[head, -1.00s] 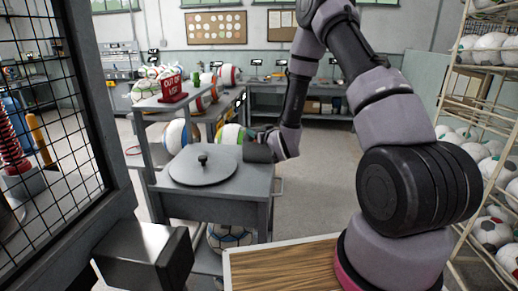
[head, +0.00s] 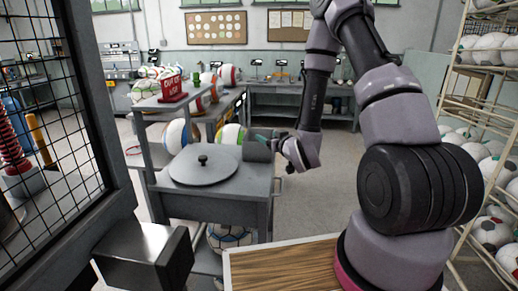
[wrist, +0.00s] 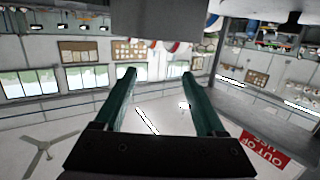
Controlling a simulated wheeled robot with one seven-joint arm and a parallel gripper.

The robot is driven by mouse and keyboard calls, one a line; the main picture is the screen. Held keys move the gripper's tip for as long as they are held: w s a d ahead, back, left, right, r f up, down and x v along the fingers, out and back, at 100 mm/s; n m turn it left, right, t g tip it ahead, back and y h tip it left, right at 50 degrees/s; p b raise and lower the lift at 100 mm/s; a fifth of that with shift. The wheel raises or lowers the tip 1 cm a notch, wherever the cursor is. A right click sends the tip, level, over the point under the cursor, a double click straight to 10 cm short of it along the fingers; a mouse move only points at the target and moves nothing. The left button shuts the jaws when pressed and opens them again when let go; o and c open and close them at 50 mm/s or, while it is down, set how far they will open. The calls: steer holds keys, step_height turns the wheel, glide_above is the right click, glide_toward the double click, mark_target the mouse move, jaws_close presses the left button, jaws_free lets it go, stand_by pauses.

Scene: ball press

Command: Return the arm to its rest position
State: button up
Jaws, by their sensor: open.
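My arm reaches up from its base at the right and bends down in the middle of the head view. Its wrist end (head: 300,152) hangs to the right of the grey cart. My gripper (wrist: 159,74) shows in the wrist view with its two green fingers spread apart and nothing between them. In the head view the fingers are small and hard to make out.
A grey cart (head: 222,208) with a round knobbed lid (head: 203,171) stands left of the wrist. A red sign (head: 174,88) stands on the shelf behind. A mesh frame (head: 110,150) is at left, a ball rack (head: 450,100) at right. Floor between is clear.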

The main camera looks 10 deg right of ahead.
steer(key=shift+s, duration=0.25)
steer(key=shift+r, duration=0.15)
steer(key=s+d+r+m+g+h, duration=0.2)
steer(key=d+r, duration=0.2)
steer(key=r, duration=0.5)
steer(key=s+d+r+m+g+h, duration=0.2)
steer(key=d+r+m, duration=0.1)
steer(key=r, duration=0.5)
steer(key=s+r+m+g+y, duration=0.1)
steer(key=s+r, duration=0.4)
steer(key=s, duration=0.6)
steer(key=s+r+m+g+y, duration=0.1)
steer(key=s+r+g, duration=0.2)
steer(key=s, duration=0.9)
step_height(320, 180, up, 2)
steer(key=shift+s+a+g, duration=0.25)
steer(key=shift+a+g, duration=0.05)
steer(key=shift+a, duration=0.05)
